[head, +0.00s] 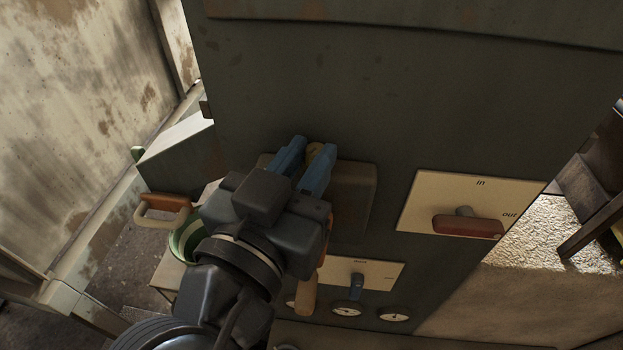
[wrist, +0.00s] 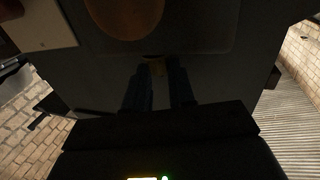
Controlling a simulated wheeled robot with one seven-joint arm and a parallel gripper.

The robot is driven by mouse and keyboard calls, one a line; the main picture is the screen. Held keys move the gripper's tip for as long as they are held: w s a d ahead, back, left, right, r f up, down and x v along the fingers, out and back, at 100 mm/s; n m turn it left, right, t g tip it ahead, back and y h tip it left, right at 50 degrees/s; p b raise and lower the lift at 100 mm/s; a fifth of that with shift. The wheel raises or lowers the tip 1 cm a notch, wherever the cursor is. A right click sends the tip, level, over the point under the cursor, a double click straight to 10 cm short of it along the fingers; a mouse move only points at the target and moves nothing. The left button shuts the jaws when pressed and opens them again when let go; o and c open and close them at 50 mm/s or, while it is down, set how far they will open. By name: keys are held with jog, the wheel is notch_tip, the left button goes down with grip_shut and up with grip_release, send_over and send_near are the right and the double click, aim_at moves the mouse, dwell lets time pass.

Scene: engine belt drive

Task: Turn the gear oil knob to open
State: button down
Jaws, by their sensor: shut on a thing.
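A small yellowish-brass knob (head: 318,152), which I take to be the gear oil knob, sits at the upper part of a brown-grey box (head: 357,195) on the dark machine front. My gripper (head: 311,149) has its two blue fingers on either side of the knob and is shut on it. Fingers and wrist cover much of the knob and the box's left part, so the knob's turned angle cannot be read. In the dark wrist view, a dim brownish bit of the knob (wrist: 157,67) shows between the fingertips (wrist: 159,77).
To the right is a pale in/out plate (head: 420,205) with a red lever (head: 468,227). A green bucket (head: 184,243) stands at the left.

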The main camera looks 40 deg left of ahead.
jog(key=shift+a+m+t+h+b, duration=0.2)
jog(key=shift+m+h, duration=0.4)
jog(key=shift+h, duration=0.4)
jog(key=shift+a+m+t+h+b, duration=0.1)
jog(key=shift+m+h+b, duration=0.2)
jog(key=shift+m+h, duration=0.5)
jog(key=shift+h, duration=0.5)
jog(key=c, duration=0.9)
grip_release()
jog(key=shift+c, duration=0.2)
jog(key=shift+s+a, duration=0.1)
